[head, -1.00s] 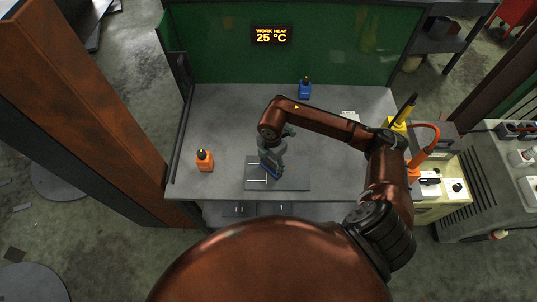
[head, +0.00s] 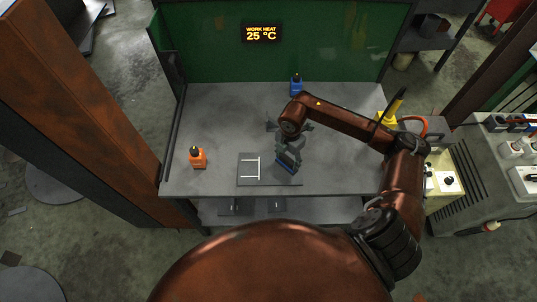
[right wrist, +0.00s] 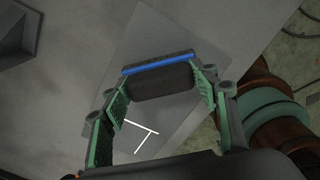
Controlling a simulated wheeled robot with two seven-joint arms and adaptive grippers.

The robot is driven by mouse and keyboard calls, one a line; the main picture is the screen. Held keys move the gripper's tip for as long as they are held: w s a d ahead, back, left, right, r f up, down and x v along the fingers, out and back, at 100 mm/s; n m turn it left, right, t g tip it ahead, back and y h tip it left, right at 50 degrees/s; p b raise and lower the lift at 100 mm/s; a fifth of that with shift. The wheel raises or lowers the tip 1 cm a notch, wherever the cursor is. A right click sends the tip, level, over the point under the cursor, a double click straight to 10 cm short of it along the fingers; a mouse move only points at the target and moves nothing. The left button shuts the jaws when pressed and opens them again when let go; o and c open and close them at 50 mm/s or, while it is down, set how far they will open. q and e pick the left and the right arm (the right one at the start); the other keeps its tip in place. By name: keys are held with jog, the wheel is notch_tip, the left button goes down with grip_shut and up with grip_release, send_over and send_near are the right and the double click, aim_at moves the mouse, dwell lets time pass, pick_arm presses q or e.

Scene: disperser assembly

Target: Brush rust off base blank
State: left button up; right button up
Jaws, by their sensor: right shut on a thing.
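A flat grey plate (head: 268,180) with white line marks on its left part lies near the front of the workbench; it looks like the base blank, and it also shows in the right wrist view (right wrist: 185,125). I cannot make out rust on it. My right gripper (head: 287,152) is shut on a dark brush (head: 287,165) with a blue edge, over the right part of the plate. In the right wrist view the brush (right wrist: 160,82) sits between the green-padded fingers (right wrist: 162,84). I cannot tell if it touches the plate. My left gripper is out of view.
An orange bottle (head: 198,158) stands left of the plate on the workbench (head: 215,115). A blue bottle (head: 296,84) stands at the back by the green panel (head: 210,55). A yellow object (head: 390,113) is at the right edge. The bench's left-middle area is clear.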

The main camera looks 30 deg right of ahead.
jog(key=shift+s+d, duration=0.4)
jog(key=shift+d, duration=0.35)
notch_tip(320, 180, up, 3)
jog(key=shift+f+p, duration=0.2)
jog(key=shift+p, duration=0.5)
notch_tip(320, 180, up, 3)
jog(key=shift+p, duration=1)
jog(key=shift+r+p, duration=0.85)
jog(key=shift+r, duration=0.4)
